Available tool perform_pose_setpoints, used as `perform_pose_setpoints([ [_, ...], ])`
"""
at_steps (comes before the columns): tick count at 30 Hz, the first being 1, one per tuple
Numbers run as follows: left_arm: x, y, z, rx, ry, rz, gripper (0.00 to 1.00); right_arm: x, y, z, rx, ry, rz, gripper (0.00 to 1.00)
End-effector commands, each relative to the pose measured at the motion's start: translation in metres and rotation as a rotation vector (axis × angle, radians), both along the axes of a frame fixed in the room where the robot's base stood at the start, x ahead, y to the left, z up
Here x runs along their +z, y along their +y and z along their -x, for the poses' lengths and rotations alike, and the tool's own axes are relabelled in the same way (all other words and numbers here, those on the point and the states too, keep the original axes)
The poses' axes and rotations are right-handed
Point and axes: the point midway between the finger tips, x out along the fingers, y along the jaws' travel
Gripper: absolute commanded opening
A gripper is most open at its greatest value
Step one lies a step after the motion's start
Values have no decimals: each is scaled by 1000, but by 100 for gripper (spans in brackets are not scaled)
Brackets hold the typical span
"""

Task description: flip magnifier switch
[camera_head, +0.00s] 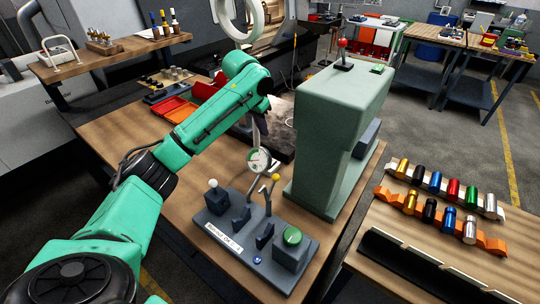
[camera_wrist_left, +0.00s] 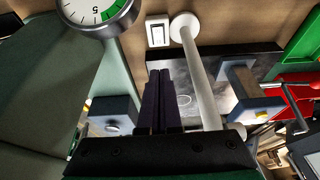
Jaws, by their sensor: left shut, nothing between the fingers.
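In the left wrist view a small white rocker switch (camera_wrist_left: 158,33) sits in a dark frame on the wooden surface, beside the round base of a white post (camera_wrist_left: 198,70). My left gripper (camera_wrist_left: 160,73) is shut and empty. Its dark fingertips point toward the switch and appear apart from it. In the head view a white ring (camera_head: 240,18), which looks like the magnifier head, stands beyond my left arm. My right gripper is not in view.
A dial gauge (camera_head: 259,160) stands near my left wrist, above a dark control panel (camera_head: 228,232) with knobs and levers. A large grey-green press (camera_head: 335,125) stands to the right. Red trays (camera_head: 176,108) lie left of the arm. Coloured cylinders (camera_head: 434,182) line the right table.

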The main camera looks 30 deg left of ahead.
Motion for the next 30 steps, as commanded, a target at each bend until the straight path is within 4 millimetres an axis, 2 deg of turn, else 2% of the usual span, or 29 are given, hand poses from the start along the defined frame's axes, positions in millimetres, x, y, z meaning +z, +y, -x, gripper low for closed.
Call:
perform_pose_setpoints([
  [5,-23,-2,-8,-1,5,1,0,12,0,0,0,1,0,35],
  [15,-93,-5,-32,0,5,-1,0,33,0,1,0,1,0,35],
  [19,-116,-6,-34,0,4,-1,0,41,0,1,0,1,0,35],
  [24,-130,-6,-36,-1,1,0,0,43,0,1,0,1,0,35],
  [30,-132,-5,-36,-1,1,0,0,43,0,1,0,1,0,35],
])
